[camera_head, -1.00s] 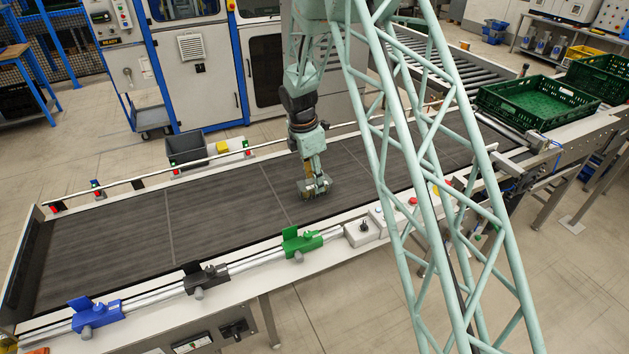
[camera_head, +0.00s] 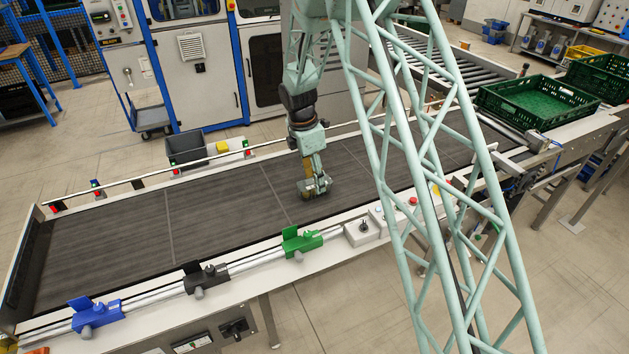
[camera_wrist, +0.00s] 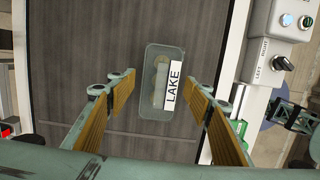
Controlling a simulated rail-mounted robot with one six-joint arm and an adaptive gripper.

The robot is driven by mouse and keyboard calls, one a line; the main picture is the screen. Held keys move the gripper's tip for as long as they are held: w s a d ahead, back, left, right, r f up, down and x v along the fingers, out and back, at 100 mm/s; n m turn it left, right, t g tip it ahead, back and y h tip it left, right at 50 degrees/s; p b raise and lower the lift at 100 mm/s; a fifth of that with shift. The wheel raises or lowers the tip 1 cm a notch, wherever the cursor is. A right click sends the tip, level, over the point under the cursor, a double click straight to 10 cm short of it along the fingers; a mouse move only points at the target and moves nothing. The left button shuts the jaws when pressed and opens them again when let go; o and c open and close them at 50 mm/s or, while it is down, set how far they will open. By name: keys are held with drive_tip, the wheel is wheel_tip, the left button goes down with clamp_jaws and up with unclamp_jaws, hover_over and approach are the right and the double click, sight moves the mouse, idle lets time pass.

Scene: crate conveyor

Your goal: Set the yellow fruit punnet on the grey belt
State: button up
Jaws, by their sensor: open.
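The grey belt (camera_head: 110,240) runs across the picture. A small clear punnet (camera_wrist: 165,53) lies on it, seen from above in the wrist view, with pale contents and a white label reading "LAKE". No strong yellow shows on it. My gripper (camera_wrist: 161,84) is open, with one yellow-padded finger on each side of the punnet and a visible gap on both sides. In the head view my gripper (camera_head: 314,182) is low over the middle of the belt, and it partly hides the punnet there.
Blue (camera_head: 97,313), black (camera_head: 205,280) and green (camera_head: 302,242) fixtures line the belt's near rail. A control box (camera_head: 362,231) sits beside them. A grey bin (camera_head: 186,150) stands behind the belt. Green crates (camera_head: 535,103) are at the far right. The belt's left part is clear.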

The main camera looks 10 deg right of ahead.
wheel_tip(320, 180, up, 11)
drive_tip(key=a, duration=0.1)
drive_tip(key=shift+s+a+r, duration=0.15)
drive_tip(key=shift+a+r, duration=0.05)
drive_tip(key=shift+a, duration=0.15)
idle(0.4)
idle(0.6)
